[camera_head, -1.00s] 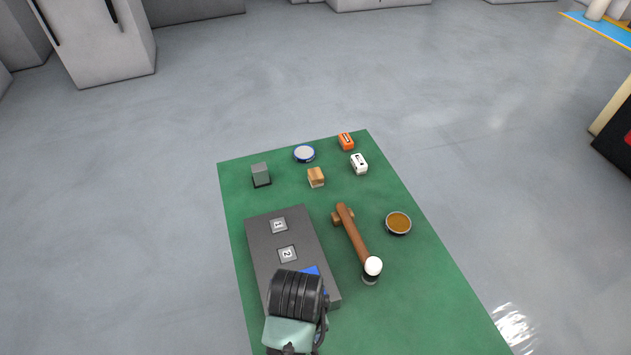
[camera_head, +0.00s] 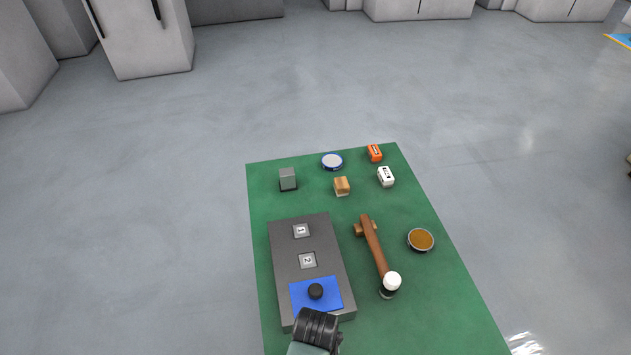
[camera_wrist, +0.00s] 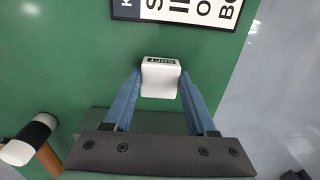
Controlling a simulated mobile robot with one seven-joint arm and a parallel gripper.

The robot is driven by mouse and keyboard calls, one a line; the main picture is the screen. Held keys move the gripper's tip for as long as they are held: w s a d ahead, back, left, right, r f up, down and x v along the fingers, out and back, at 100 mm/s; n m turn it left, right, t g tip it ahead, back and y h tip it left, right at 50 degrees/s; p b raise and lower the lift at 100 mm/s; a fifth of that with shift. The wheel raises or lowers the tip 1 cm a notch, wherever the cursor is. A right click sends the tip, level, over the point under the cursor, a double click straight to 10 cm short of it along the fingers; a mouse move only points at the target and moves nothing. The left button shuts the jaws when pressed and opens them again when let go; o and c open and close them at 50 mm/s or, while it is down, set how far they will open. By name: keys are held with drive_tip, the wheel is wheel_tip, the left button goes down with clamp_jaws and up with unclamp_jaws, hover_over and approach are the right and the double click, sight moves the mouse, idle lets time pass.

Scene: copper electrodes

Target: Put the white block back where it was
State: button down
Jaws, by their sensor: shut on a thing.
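My gripper (camera_wrist: 161,88) has its two blue fingers closed on a white block (camera_wrist: 160,80) with dark lettering on its edge, seen in the wrist view over green matting. In the head view only my wrist shows at the bottom edge; the fingers and the held block are hidden there. Another white block (camera_head: 386,176) with black marks stands on the green mat (camera_head: 400,325) at the far right, just in front of an orange block (camera_head: 375,153).
A dark grey panel (camera_head: 285,262) has two numbered tiles and a blue patch (camera_head: 333,291) with a black knob. A hammer (camera_head: 373,247), a brown round dish (camera_head: 420,240), a wooden block (camera_head: 342,185), a grey block (camera_head: 288,178) and a blue-rimmed disc (camera_head: 332,161) stand nearby. A lettered sign (camera_wrist: 190,10) lies beyond the held block.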

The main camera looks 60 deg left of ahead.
drive_tip(key=shift+f, duration=0.1)
drive_tip(key=shift+c, duration=1)
unclamp_jaws()
